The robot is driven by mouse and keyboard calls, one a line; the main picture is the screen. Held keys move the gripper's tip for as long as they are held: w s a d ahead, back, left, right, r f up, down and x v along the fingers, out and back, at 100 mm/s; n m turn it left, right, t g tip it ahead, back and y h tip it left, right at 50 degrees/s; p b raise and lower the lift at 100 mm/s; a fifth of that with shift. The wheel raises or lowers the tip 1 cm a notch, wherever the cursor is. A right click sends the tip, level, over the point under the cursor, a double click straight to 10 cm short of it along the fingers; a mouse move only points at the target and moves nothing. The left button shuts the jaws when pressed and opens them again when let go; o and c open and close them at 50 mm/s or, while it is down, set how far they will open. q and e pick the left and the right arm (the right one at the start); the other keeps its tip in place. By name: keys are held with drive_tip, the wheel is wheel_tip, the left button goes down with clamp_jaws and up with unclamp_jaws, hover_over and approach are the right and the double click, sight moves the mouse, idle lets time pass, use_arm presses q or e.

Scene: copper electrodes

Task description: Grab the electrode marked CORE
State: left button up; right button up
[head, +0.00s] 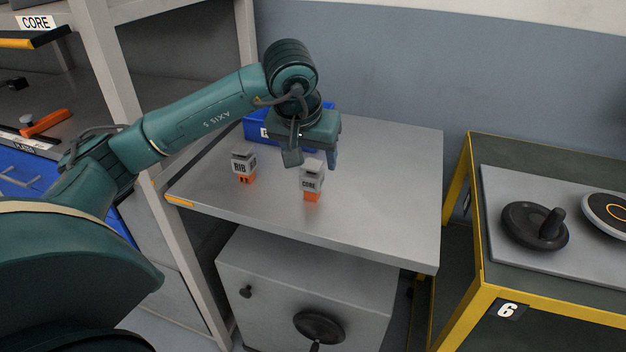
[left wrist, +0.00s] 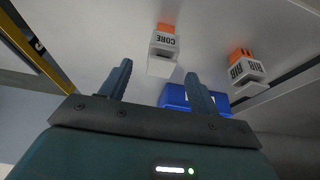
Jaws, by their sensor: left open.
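The electrode marked CORE (head: 312,181) stands upright on the grey table, with a grey block top and an orange base. It also shows in the left wrist view (left wrist: 163,52), just beyond the fingers and between their lines. A second electrode, marked RIB (head: 243,165), stands to its left and shows in the left wrist view (left wrist: 247,72) at the right. My left gripper (head: 311,160) points down above and behind the CORE electrode. In the left wrist view its two fingers (left wrist: 158,82) are apart with nothing between them. My right gripper is not in view.
A blue bin (head: 256,131) stands at the back of the table (head: 395,190), partly hidden by my left gripper. A shelf post (head: 105,60) rises at the left. A yellow-framed cart (head: 485,262) stands to the right. The table's right side is clear.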

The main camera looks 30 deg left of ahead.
sight(312, 164)
use_arm(q)
drive_tip(key=shift+x, duration=3)
drive_tip(key=shift+c, duration=0.5)
drive_tip(key=shift+r, duration=0.1)
clamp_jaws()
